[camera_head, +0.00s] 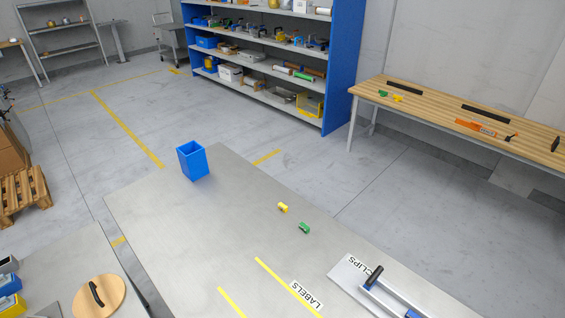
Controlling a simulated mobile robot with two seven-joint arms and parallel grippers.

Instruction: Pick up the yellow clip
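A small yellow clip (283,208) lies on the grey metal table (180,250), near its right-hand edge. A small green clip (304,228) lies close by, a little to the right and nearer to me. The two clips are apart. Neither of my grippers shows in this view.
A blue open bin (192,160) stands at the table's far end. A plate marked CLIPS (352,272) with a blue-and-metal handled device (390,294) is at the near right. A LABELS tag (306,295) and yellow strips mark the front. The table around the clips is clear.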

